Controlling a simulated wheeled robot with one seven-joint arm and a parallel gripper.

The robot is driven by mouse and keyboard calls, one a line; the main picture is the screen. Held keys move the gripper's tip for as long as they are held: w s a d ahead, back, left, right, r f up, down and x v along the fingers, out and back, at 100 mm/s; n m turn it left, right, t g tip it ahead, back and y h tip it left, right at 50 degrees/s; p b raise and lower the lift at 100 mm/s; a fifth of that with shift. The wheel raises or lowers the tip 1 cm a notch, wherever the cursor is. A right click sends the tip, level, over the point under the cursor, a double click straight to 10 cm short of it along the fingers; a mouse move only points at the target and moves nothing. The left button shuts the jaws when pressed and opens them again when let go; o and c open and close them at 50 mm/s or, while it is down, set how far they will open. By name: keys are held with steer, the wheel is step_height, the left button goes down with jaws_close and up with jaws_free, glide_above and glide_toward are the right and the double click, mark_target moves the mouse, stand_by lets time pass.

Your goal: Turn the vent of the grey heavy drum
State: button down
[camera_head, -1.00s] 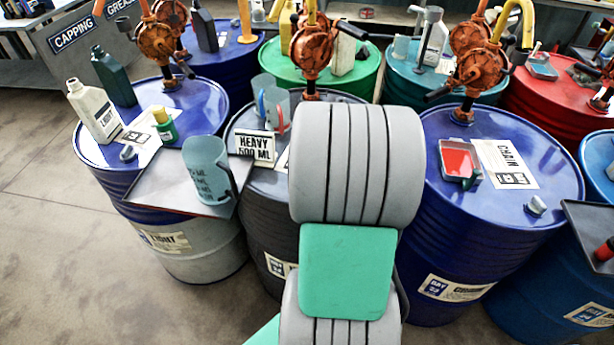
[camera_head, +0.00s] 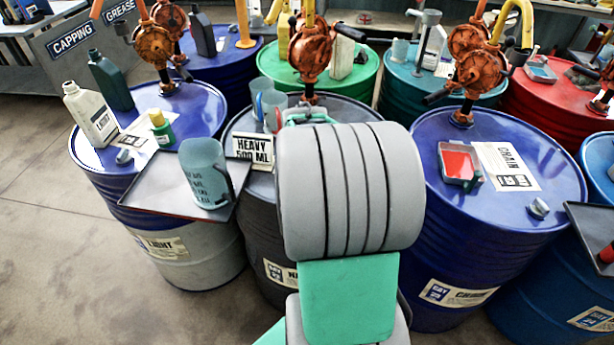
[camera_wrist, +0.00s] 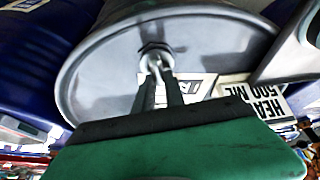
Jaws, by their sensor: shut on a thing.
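The grey heavy drum (camera_head: 258,225) stands in the middle, between two blue drums. My own arm covers much of its lid in the head view. In the wrist view, its grey lid (camera_wrist: 105,75) carries a small metal vent (camera_wrist: 155,53) near the rim. My gripper (camera_wrist: 161,75) reaches the vent with both dark fingers, and they are shut on it. The vent's exact turn angle cannot be told. In the head view the fingers and vent are hidden behind my arm.
A "HEAVY 500 ML" sign (camera_head: 252,150) stands near the lid's left edge. A tray (camera_head: 150,188) with a clear jug (camera_head: 207,172) juts out at the left. Other drums crowd around.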

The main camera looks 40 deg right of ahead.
steer(key=c, duration=1.4)
jaws_free()
steer(key=v, duration=0.7)
steer(key=shift+s+a+r+b, duration=0.1)
steer(key=shift+a+r+b, duration=0.1)
steer(key=shift+r+b, duration=0.15)
